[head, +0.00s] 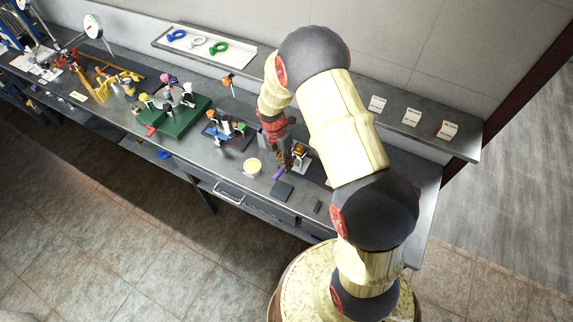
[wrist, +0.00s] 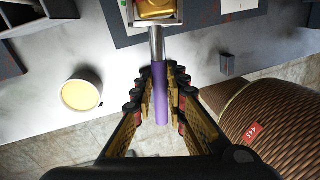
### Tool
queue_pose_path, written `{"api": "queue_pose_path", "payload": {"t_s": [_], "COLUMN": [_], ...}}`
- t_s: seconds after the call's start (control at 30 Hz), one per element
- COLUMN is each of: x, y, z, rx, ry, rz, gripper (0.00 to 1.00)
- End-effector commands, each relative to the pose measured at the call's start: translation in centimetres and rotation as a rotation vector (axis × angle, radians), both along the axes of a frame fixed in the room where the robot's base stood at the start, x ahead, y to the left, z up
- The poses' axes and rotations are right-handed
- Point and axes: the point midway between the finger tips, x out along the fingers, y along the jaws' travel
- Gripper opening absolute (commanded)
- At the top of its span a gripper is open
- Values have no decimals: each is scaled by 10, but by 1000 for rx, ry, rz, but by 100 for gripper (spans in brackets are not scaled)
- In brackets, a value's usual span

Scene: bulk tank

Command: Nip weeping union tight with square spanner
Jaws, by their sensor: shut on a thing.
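My gripper (wrist: 162,76) is shut on the purple handle (wrist: 161,102) of a tool, which I take to be the square spanner. Its steel shaft (wrist: 157,42) runs up to a square metal frame with a gold-coloured piece (wrist: 155,8) in it, at the top edge of the wrist view. I cannot tell whether the tool is seated on that piece or just beside it. In the head view, the purple handle (head: 278,174) shows below my gripper, near a small gold-topped fitting (head: 299,150) on the bench. I cannot make out a drip or the union clearly.
A cream-filled round cup (wrist: 81,94) stands left of the tool; it also shows in the head view (head: 252,167). A small dark block (wrist: 227,63) stands to the right. A green stand (head: 183,118) with several fittings is further left along the bench.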

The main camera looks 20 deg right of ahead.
Motion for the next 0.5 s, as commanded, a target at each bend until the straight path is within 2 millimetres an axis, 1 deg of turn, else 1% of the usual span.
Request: {"api": "queue_pose_path", "payload": {"t_s": [0.03,0.5], "x": [3,14], "y": [1,5], "z": [1,1], "rx": [0,0], "ry": [-4,-3], "rz": [-14,-138], "gripper": [0,0]}}
